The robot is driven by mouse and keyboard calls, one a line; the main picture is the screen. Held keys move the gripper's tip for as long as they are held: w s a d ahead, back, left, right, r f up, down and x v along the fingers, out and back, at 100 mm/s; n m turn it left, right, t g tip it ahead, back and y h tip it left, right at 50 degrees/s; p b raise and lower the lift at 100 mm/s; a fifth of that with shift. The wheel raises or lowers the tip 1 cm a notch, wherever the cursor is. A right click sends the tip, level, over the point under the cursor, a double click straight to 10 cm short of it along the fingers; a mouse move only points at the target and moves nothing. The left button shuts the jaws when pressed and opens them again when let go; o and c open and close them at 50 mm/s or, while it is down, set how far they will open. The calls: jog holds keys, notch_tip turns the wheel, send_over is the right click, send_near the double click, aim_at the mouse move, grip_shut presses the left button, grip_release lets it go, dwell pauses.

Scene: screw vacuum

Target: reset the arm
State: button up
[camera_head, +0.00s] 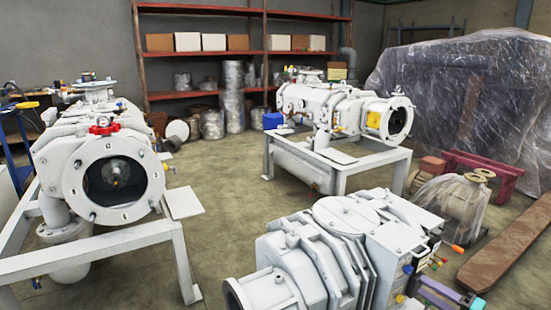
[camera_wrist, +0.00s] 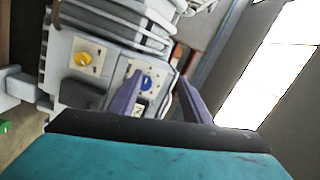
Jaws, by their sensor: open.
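In the head view my gripper (camera_head: 430,284) shows at the bottom right, beside the right end of the near white vacuum machine (camera_head: 325,255). The fingers point toward this machine's panel in the wrist view, where a yellow knob (camera_wrist: 90,59) and a blue knob (camera_wrist: 146,82) show. I cannot tell how far the fingertips are from the panel. Most of my arm is out of view.
A white machine on a stand (camera_head: 100,165) is at left, another (camera_head: 330,110) at the middle back. A wrapped pump (camera_head: 450,205) and a brown beam (camera_head: 508,245) lie near my gripper at right. Red shelves (camera_head: 210,55) line the back. Floor between the machines is clear.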

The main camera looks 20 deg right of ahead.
jog(key=w+a+r+n+g+y+p, duration=0.1)
jog(key=w+a+g+y+p, duration=0.2)
jog(key=w+a, duration=0.5)
jog(key=w+a+r+n+g+y+p, duration=0.1)
jog(key=w+a+n+y+p, duration=0.15)
jog(key=a+p, duration=0.65)
jog(key=a+f+n+g+y+p, duration=0.25)
jog(key=a+g+p, duration=0.45)
jog(key=a, duration=1.9)
jog(key=s+a+f+n+g+h+p, duration=0.25)
jog(key=s+a+g+p, duration=0.25)
jog(key=s+a, duration=0.25)
jog(key=s+a+f+n+g+h+p, duration=0.1)
jog(key=s+a+f+g+h+p, duration=0.15)
jog(key=s+a+g+p, duration=0.4)
jog(key=s+d+f+n+h+p, duration=0.1)
jog(key=s+d+f+h, duration=0.15)
jog(key=s, duration=0.45)
jog(key=s+d+f+n+h, duration=0.1)
jog(key=s+d+f+h, duration=0.2)
jog(key=s, duration=0.4)
jog(key=d+h, duration=0.2)
jog(key=w+d+h, duration=0.1)
jog(key=d, duration=0.1)
jog(key=shift+w+d+r+m+h, duration=0.2)
jog(key=shift+d+m+h, duration=0.05)
jog(key=shift+d+h, duration=0.15)
